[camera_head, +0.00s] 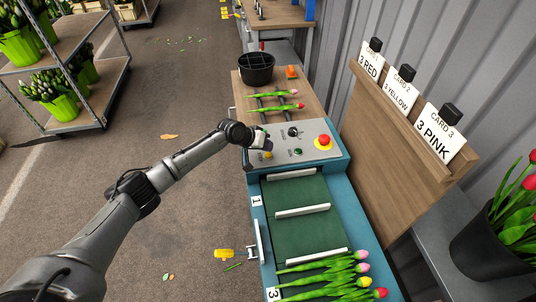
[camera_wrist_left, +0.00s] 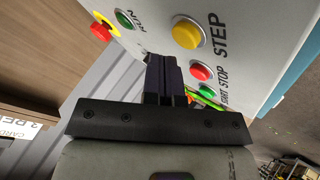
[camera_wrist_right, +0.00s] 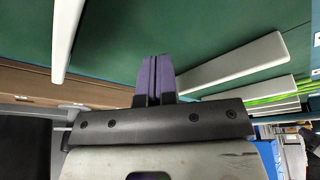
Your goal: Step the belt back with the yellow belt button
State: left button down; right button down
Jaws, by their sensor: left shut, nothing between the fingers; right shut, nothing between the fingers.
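The yellow belt button (camera_wrist_left: 188,34), above the word STEP, is on the grey control panel (camera_head: 304,155). The green belt (camera_head: 293,232) has white crossbars. My right gripper (camera_wrist_right: 157,62) is shut and empty against a view of the belt; it is not in the head view.
A red stop button (camera_wrist_left: 201,72) and green start button (camera_wrist_left: 206,91) sit near the yellow one. A red emergency button (camera_head: 324,140) is on the panel's right. Several tulips (camera_head: 335,274) lie at the belt's near end. A card board (camera_head: 400,110) stands right.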

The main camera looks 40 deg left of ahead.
pick_arm(q)
jog(key=shift+f, duration=0.2)
jog(key=shift+f, duration=0.1)
pick_arm(e)
jog(key=shift+f, duration=0.1)
pick_arm(q)
jog(key=shift+f, duration=0.1)
pick_arm(e)
jog(key=shift+d, duration=0.1)
